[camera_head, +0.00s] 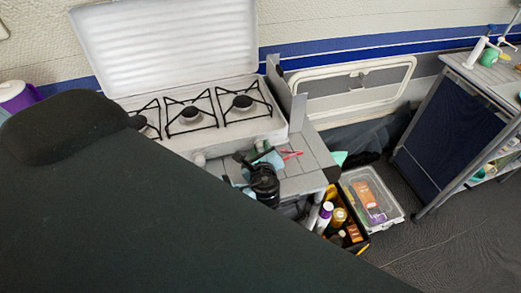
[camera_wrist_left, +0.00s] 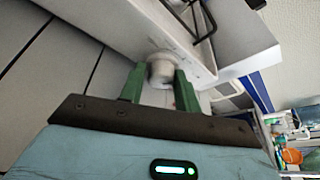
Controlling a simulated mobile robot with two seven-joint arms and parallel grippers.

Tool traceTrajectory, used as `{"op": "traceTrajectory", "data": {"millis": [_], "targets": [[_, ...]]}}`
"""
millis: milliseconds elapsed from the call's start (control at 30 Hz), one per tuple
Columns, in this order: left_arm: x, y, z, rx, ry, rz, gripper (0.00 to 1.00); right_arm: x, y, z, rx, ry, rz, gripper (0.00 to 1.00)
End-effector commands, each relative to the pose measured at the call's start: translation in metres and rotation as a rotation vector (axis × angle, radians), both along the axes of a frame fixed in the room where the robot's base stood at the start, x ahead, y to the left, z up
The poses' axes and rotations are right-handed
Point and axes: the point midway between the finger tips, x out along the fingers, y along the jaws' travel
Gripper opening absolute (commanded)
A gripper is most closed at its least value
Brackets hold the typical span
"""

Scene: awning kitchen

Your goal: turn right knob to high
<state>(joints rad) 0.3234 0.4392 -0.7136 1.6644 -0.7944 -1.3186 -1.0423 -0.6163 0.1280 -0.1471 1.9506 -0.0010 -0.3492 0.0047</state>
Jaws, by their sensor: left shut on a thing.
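The right knob (camera_wrist_left: 160,70), round and pale, sits on the front of the white stove (camera_wrist_left: 195,55) in the left wrist view. The two green fingers of my left gripper (camera_wrist_left: 158,84) are on either side of it, and the gripper is shut on it. In the head view the stove (camera_head: 277,126) has its lid up and another pale knob (camera_head: 199,160) on its front. My left gripper (camera_head: 254,160) is at the right part of the stove front, where the held knob is mostly hidden. The knob's marking cannot be read. My right gripper is not in view.
A large dark shape (camera_head: 150,220) hides the lower left of the head view. A grey counter (camera_head: 312,160) lies beside the stove. A yellow-black crate (camera_head: 352,236) and a clear box (camera_head: 385,217) stand below it. Floor (camera_head: 440,250) is open at right.

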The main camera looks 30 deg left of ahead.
Motion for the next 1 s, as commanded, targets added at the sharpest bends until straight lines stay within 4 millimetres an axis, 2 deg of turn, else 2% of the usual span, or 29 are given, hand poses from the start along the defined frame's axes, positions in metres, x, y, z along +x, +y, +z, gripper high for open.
{"op": "traceTrajectory", "data": {"millis": [467,500,633,1000], "targets": [[0.0028,-0.0025,0.0039,-0.012,-0.022,-0.009,0.09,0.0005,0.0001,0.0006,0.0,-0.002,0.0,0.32],[0.0028,-0.0025,0.004,-0.012,-0.022,-0.009,0.35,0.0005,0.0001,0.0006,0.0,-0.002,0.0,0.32],[0.0024,-0.0019,0.0035,-0.011,-0.021,-0.008,0.51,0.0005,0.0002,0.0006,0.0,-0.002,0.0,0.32],[-0.004,-0.0045,0.0023,-0.011,-0.014,-0.005,0.51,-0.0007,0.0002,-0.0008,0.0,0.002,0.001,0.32]]}}
